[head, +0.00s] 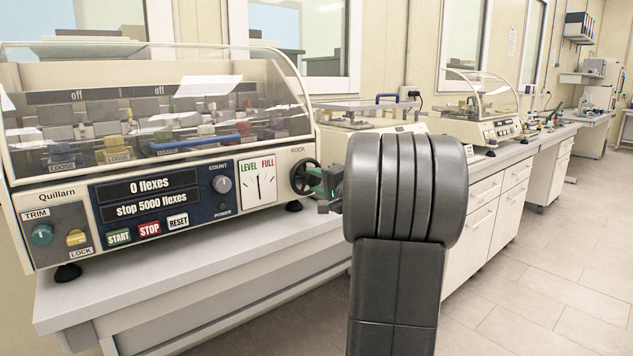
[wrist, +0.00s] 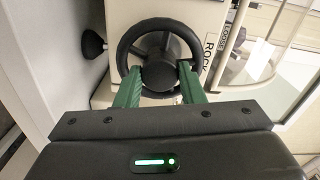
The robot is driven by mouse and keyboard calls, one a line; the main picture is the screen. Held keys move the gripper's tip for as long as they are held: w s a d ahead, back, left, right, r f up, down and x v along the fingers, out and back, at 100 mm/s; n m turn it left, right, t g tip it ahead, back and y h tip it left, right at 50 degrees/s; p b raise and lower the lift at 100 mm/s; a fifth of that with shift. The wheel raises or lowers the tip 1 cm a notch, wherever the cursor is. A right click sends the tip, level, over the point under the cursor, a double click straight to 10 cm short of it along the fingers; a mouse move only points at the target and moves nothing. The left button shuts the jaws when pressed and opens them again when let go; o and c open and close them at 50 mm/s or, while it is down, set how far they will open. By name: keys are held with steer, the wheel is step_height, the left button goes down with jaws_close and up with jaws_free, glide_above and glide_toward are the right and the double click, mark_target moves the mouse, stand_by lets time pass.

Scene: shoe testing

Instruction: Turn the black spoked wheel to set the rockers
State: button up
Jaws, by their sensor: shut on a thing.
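The black spoked wheel (head: 304,177) is on the right end of the cream flexing machine, beside the label ROCK. In the wrist view the wheel (wrist: 157,52) faces me, with its rim, spokes and round hub showing. My gripper (wrist: 158,82) has green fingers, one on each side of the hub at the wheel's near side, and is shut on the wheel. In the head view my gripper (head: 328,188) is at the wheel's right, partly hidden by my arm. The LEVEL/FULL dial (head: 257,182) has its needle upright, between the two words. The rockers (head: 120,135) sit behind the clear cover.
The front panel (head: 155,205) reads 0 flexes and stop 5000 flexes, with START, STOP and RESET buttons. The clear cover (head: 150,90) with a blue handle (head: 195,143) is down. Other machines (head: 480,115) stand further along the bench. Floor at right is clear.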

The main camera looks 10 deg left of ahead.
steer(key=m+p, duration=0.1)
steer(key=m, duration=0.3)
steer(key=shift+m+p, duration=0.3)
steer(key=shift+p, duration=0.05)
steer(key=m+p, duration=0.2)
steer(key=m, duration=0.1)
steer(key=shift+r+m, duration=0.1)
steer(key=shift+m, duration=0.3)
steer(key=m+p, duration=0.3)
steer(key=m, duration=0.2)
steer(key=shift+p, duration=0.35)
steer(key=shift+m+p, duration=0.85)
steer(key=shift+m, duration=0.35)
steer(key=shift+f+m, duration=0.2)
steer(key=shift+m, duration=0.1)
steer(key=o, duration=1)
